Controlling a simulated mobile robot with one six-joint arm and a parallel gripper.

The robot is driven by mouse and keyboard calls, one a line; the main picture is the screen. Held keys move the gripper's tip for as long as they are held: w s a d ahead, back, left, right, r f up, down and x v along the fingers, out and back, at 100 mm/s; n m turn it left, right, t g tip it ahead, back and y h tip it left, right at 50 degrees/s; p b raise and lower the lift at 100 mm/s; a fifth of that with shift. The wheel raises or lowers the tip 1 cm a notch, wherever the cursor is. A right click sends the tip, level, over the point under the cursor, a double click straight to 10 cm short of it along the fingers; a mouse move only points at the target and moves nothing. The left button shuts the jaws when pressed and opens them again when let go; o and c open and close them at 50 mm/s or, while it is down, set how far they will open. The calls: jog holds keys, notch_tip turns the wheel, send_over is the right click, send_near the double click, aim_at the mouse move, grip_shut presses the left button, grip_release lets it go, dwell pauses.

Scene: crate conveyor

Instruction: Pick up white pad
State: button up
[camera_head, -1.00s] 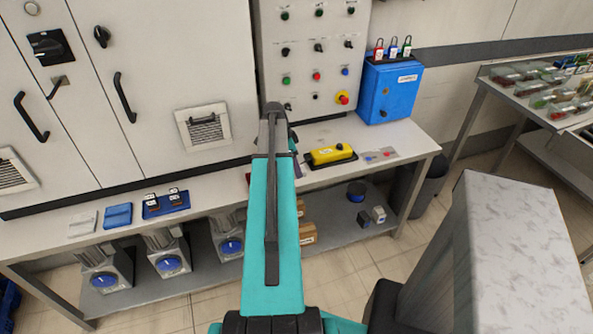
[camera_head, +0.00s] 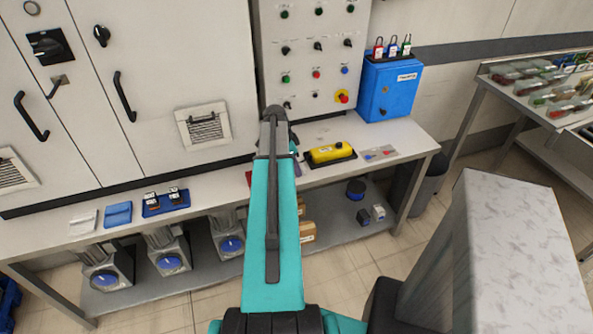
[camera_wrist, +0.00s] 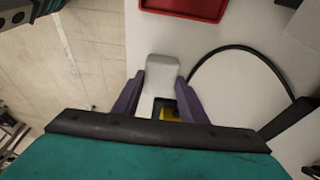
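A thin white pad (camera_head: 84,222) lies flat at the left end of the white bench in the head view, left of a blue pad (camera_head: 118,214). My gripper (camera_wrist: 160,76) shows in the wrist view as two purple fingers standing apart. A pale block-like shape (camera_wrist: 162,68) appears between and beyond the fingertips; I cannot tell whether they touch it. In the head view my teal arm hides most of the gripper, which is over the middle of the bench, well right of the white pad.
The bench (camera_head: 222,178) also carries a dark blue tray (camera_head: 166,203) with small items and a yellow control box (camera_head: 330,153). A red tray (camera_wrist: 186,8) shows in the wrist view. Cabinets and a button panel (camera_head: 315,55) stand behind. The bench between the dark blue tray and my arm looks clear.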

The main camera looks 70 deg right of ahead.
jog(key=c, duration=0.4)
jog(key=shift+r, duration=0.15)
jog(key=shift+r+b, duration=0.5)
jog(key=shift+r, duration=0.55)
jog(key=s+a+r+b, duration=0.1)
jog(key=a, duration=0.4)
jog(key=s+a+b, duration=0.1)
jog(key=a, duration=0.4)
jog(key=s+a+r+b, duration=0.1)
jog(key=a, duration=0.4)
jog(key=shift+a+r, duration=0.25)
jog(key=shift+r, duration=0.05)
